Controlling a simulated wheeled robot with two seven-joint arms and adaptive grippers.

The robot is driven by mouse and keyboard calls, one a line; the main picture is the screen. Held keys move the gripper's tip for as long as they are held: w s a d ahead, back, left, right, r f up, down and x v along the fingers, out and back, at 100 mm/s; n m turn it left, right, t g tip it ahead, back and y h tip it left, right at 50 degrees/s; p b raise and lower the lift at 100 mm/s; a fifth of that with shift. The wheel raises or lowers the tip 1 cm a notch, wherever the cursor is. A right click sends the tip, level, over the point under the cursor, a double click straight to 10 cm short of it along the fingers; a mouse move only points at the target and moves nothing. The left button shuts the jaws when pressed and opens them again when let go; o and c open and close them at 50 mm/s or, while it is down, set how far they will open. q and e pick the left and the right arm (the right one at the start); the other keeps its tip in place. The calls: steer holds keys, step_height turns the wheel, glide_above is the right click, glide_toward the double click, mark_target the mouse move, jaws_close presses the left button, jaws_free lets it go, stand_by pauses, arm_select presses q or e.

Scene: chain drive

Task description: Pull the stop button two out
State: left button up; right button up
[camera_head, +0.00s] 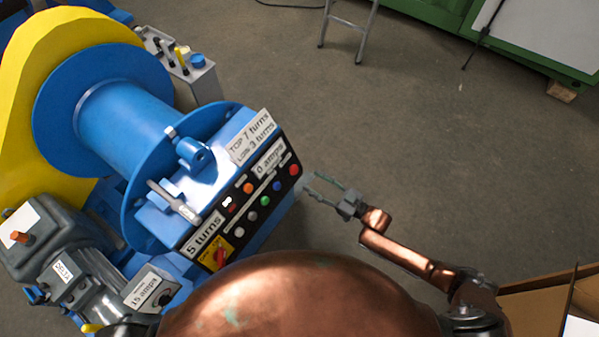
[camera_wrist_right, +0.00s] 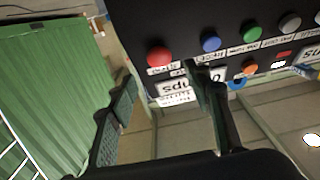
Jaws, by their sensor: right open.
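A black control panel (camera_head: 257,199) on the blue winch carries a row of buttons. A red button (camera_head: 294,170) sits at the panel's right end; it also shows in the right wrist view (camera_wrist_right: 159,57), with a small label beside it that is too small to read surely. My right gripper (camera_head: 318,188) is open and empty, just right of the panel's end. In the right wrist view its fingertips (camera_wrist_right: 158,88) are spread, with the red button ahead between them, apart from both. My left gripper is not in view.
Blue (camera_head: 277,186), green (camera_head: 265,201) and white (camera_head: 252,215) buttons line the panel beside the red one. A red rotary switch (camera_head: 220,257) on a yellow plate is at its lower end. A cardboard box (camera_head: 540,305) stands lower right. The floor right of the winch is clear.

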mark_target(296, 170)
steer(key=x, duration=0.7)
steer(key=shift+w+a+b, duration=0.1)
steer(key=shift+w+b, duration=0.05)
steer(key=shift+b, duration=0.2)
steer(key=shift+c, duration=0.6)
jaws_close()
